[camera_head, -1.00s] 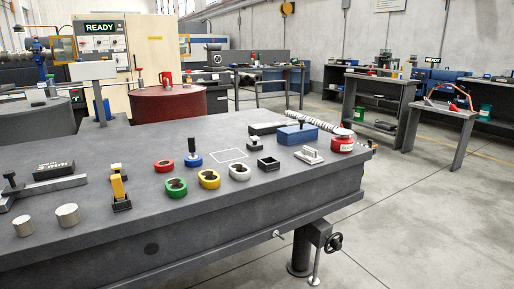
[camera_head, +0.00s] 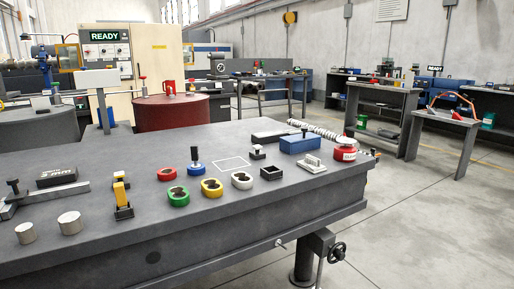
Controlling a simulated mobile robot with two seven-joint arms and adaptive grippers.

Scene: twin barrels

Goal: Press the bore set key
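I cannot make out a key marked as the bore set key in the head view. A cream machine cabinet (camera_head: 157,68) at the back left carries a lit READY display (camera_head: 104,36) and a panel with round gauges or dials (camera_head: 103,50), too small to read. A second small READY display (camera_head: 436,69) shows at the far right. Neither of my grippers is in view.
A large grey table (camera_head: 110,240) fills the foreground, with colored rings, metal cylinders (camera_head: 70,222), a blue box (camera_head: 300,144) and a red-and-white round item (camera_head: 345,149). A dark red barrel (camera_head: 172,112) stands behind it. Open floor (camera_head: 430,220) lies to the right.

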